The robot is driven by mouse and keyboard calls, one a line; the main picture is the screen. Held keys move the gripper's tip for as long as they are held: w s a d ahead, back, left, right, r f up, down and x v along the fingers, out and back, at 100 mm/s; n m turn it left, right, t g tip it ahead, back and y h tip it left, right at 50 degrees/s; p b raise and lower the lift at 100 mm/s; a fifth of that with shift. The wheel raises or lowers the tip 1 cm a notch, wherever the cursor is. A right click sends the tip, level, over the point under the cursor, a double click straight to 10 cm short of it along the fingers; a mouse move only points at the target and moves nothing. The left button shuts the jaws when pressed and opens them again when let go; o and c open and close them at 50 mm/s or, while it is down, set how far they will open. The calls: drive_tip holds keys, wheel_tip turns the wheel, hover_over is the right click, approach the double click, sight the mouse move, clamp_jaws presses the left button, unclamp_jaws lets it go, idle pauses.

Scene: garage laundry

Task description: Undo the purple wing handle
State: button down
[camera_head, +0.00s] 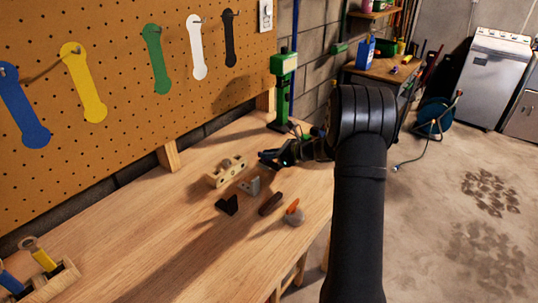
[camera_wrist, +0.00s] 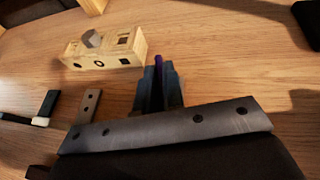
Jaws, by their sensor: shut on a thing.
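The purple wing handle (camera_wrist: 159,62) shows only as a thin purple strip between my fingers in the wrist view. My gripper (camera_wrist: 160,75) is shut on it, and the fingers hide most of it. What the handle is fixed to is hidden, so I cannot tell whether it is loose. In the head view my gripper (camera_head: 268,158) is low over the workbench, right of the pale wooden block, and the purple handle cannot be made out there. The wooden block (camera_wrist: 128,45) stands just beyond and left of my fingertips in the wrist view, with holes and a grey knob on it.
On the workbench (camera_head: 160,240) in front of my gripper lie a grey bracket (camera_head: 250,186), a black bracket (camera_head: 227,205), a dark brown piece (camera_head: 270,204) and an orange-topped grey piece (camera_head: 293,215). A green post (camera_head: 283,90) stands behind. The bench's left middle is clear.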

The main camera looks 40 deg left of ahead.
drive_tip(key=n+g+h, duration=0.1)
drive_tip(key=n+g, duration=0.1)
drive_tip(key=n+g+h, duration=0.1)
drive_tip(key=n+g, duration=0.1)
drive_tip(key=n+g+h, duration=0.1)
drive_tip(key=n+g, duration=0.1)
drive_tip(key=shift+w+a+f, duration=0.1)
drive_tip(key=shift+w+f, duration=0.15)
drive_tip(key=shift+w, duration=0.15)
drive_tip(key=n+g+h, duration=0.3)
drive_tip(key=n+h, duration=0.1)
drive_tip(key=shift+w+a, duration=0.1)
drive_tip(key=shift+a, duration=0.05)
drive_tip(key=shift+h, duration=0.4)
drive_tip(key=c, duration=1.5)
unclamp_jaws()
drive_tip(key=shift+f, duration=0.1)
drive_tip(key=shift+c, duration=0.2)
drive_tip(key=shift+a+n, duration=0.1)
drive_tip(key=shift+n, duration=0.2)
drive_tip(key=shift+r, duration=0.2)
drive_tip(key=shift+r+y, duration=0.1)
drive_tip(key=shift+y, duration=0.3)
